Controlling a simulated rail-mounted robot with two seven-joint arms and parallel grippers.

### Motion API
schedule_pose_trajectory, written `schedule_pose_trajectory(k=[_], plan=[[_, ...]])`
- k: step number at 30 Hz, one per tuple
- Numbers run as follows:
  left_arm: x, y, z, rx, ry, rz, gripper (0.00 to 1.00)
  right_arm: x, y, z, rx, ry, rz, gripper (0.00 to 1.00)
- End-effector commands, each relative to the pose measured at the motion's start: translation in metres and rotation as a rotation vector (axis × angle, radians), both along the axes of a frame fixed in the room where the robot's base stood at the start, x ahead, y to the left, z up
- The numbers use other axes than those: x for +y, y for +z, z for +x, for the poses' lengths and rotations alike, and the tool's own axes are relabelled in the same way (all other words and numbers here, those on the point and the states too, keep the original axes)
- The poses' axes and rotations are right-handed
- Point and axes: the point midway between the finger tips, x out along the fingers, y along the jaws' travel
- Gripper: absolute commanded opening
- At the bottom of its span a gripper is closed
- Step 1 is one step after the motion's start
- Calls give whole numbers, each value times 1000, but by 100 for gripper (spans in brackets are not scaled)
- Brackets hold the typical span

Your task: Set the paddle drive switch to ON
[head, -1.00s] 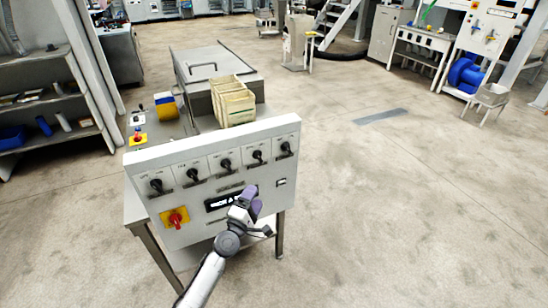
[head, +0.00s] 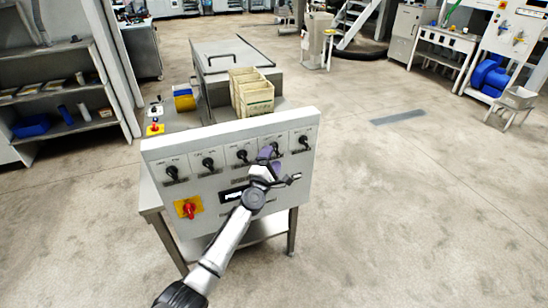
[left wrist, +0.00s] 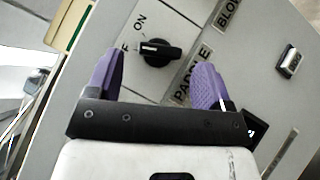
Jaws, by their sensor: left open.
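The paddle drive switch (left wrist: 160,52) is a black rotary knob on a pale panel, seen in the left wrist view beside the labels "PADDLE" and "ON". Its white-marked end points left in that view, toward a label ending in "F" that the finger partly hides. My left gripper (left wrist: 157,78) is open, with one purple finger on each side of the knob; I cannot tell whether they touch it. In the head view my left gripper (head: 268,160) is at the panel's right half and mostly hides that switch. My right gripper is not in view.
The control panel (head: 225,219) also carries other black knobs, such as the far-right one (head: 304,142), a red switch on a yellow plate (head: 188,208) and a dark display (head: 233,195). Beige bins (head: 257,98) stand behind it. The floor to the right is clear.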

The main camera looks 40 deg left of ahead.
Motion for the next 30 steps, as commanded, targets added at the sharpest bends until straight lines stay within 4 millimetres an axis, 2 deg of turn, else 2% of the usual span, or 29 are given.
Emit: schedule_pose_trajectory(k=[7, 20, 30], plan=[[6, 5, 19, -1, 0, 0, 74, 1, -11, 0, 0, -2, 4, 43], [7, 7, 23, 0, 0, 0, 74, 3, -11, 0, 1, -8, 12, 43], [7, 7, 23, 0, 0, 0, 43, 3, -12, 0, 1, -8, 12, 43]])
